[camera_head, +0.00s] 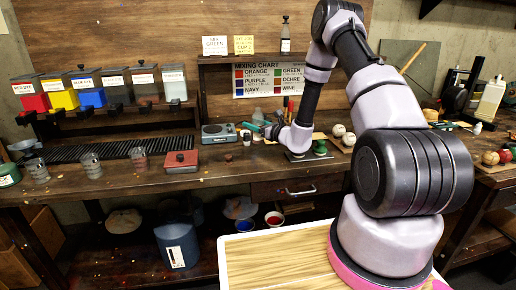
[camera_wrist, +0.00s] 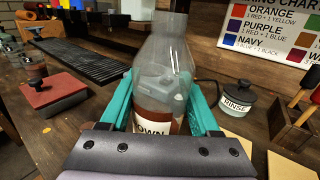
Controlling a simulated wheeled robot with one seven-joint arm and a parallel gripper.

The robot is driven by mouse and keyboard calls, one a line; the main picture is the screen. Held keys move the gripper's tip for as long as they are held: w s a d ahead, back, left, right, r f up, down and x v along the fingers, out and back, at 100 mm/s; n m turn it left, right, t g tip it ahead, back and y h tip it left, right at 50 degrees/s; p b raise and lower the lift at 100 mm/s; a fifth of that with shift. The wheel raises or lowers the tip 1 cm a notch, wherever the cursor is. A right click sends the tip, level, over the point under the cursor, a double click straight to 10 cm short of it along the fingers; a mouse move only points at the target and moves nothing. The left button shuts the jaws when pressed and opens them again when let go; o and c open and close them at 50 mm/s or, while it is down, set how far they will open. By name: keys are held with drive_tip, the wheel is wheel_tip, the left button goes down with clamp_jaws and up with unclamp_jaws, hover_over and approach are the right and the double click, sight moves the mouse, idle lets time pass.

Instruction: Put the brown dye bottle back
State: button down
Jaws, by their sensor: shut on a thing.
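The brown dye bottle (camera_wrist: 160,75) is a clear bottle with brown liquid low inside and a white label reading "OWN". It stands between the two teal fingers of my gripper (camera_wrist: 160,105) in the wrist view. My gripper is shut on it. In the head view my gripper (camera_head: 257,127) is above the back of the workbench, in front of the mixing chart; the bottle is small and hard to make out there. I cannot tell whether its base touches the bench. A row of colour dispensers (camera_head: 90,98) stands at the left, with red, yellow, blue, dark and pale bodies.
In the wrist view, a rinse jar (camera_wrist: 238,103) and a wooden tool holder (camera_wrist: 292,125) are right of the bottle. A dark slatted rack (camera_wrist: 85,58) lies left.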

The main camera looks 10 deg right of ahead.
sight(254, 140)
wheel_tip(254, 140, down, 3)
drive_tip(key=shift+d+r, duration=0.1)
drive_tip(key=shift+r, duration=0.1)
drive_tip(key=shift+f, duration=2.2)
drive_tip(key=shift+f, duration=0.15)
drive_tip(key=shift+c, duration=0.6)
unclamp_jaws()
